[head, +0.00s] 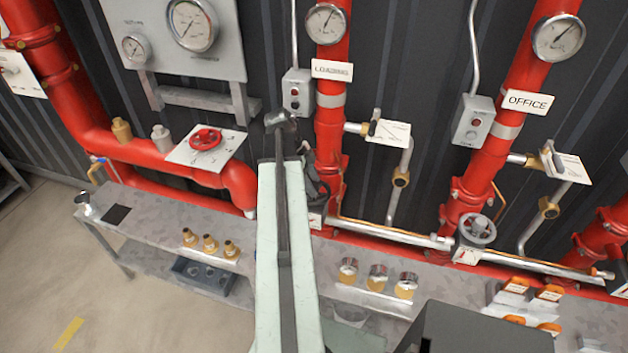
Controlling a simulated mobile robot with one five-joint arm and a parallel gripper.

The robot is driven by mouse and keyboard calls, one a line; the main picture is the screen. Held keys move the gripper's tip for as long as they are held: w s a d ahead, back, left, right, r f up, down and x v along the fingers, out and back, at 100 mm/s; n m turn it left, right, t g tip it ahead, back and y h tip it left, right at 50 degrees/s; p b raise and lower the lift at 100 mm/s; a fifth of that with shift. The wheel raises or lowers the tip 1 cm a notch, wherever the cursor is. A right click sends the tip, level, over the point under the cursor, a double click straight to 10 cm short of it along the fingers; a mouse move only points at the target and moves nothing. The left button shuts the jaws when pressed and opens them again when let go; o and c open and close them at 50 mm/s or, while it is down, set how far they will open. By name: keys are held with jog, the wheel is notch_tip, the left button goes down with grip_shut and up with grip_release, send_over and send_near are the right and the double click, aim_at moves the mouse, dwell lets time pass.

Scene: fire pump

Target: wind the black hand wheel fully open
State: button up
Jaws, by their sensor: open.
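No black hand wheel shows clearly. Dark parts beside my arm, low on the LOADING pipe (331,110), are too small and too covered to tell wheel from gripper. A white plate (316,219) shows just below them. My arm rises from the bottom centre and hides much of this spot. My gripper (316,186) seems to be among these dark parts, open. I cannot tell whether it touches anything. A grey hand wheel (477,230) sits low on the OFFICE pipe to the right. A red hand wheel (206,139) sits on a white plate to the left.
A metal bench (150,213) runs along the front, with brass fittings (211,243) and silver-topped fittings (377,277) on it. A grey tray (203,275) lies below. A dark grey box (480,330) stands at bottom right. Open floor (40,270) lies at left.

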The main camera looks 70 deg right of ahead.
jog(key=shift+m, duration=0.4)
jog(key=m, duration=0.1)
jog(key=m+y, duration=0.1)
jog(key=m, duration=0.1)
jog(key=shift+d, duration=0.25)
jog(key=shift+m+y, duration=0.6)
jog(key=shift+m, duration=0.4)
jog(key=m+y, duration=0.1)
jog(key=m, duration=0.2)
jog(key=shift+a+t, duration=0.15)
jog(key=shift+t, duration=0.25)
grip_shut()
